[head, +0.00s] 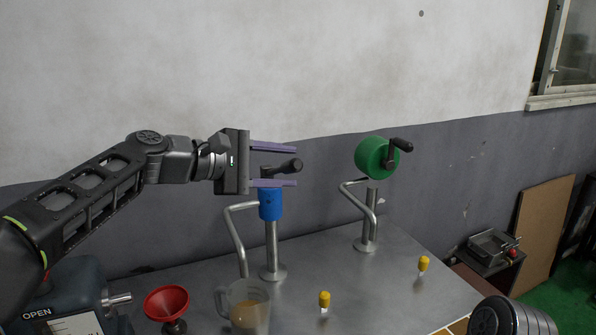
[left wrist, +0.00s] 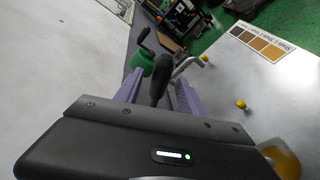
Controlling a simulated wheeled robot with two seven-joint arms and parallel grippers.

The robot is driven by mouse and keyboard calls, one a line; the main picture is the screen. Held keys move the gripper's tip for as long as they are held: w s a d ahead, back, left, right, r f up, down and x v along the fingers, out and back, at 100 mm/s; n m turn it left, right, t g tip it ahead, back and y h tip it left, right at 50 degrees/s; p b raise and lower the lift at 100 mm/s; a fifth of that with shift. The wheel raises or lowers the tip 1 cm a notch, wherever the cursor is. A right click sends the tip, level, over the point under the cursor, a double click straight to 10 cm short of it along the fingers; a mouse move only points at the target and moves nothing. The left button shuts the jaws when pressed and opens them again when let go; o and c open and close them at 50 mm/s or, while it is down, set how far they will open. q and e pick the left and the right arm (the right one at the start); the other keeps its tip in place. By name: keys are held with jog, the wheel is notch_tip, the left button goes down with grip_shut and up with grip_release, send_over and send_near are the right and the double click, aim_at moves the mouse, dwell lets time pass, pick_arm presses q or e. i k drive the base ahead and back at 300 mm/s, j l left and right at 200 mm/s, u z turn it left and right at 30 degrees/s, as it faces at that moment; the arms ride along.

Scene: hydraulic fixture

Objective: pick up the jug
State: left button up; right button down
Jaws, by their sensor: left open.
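The jug (head: 245,306) is clear, with amber liquid in it. It stands upright on the metal table at the bottom of the head view, its lower part cut off by the frame. In the left wrist view the jug (left wrist: 283,158) shows only in part, at the lower right edge. My left gripper (head: 294,167) is open, its purple fingers pointing right, well above and apart from the jug. The black crank handle (head: 288,166) of the blue fixture (head: 270,205) appears between the fingers; I cannot tell whether they touch it. My right gripper is not in view.
A green drum with a crank (head: 376,158) stands on a post to the right. Two yellow-capped pieces (head: 324,299) (head: 423,264), a red funnel (head: 167,302) and bent metal pipes stand on the table (head: 370,290). A wall lies behind. The table's right middle is fairly clear.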

aim_at(248, 300)
jog(key=k+l, duration=0.1)
jog(key=k, duration=1.4)
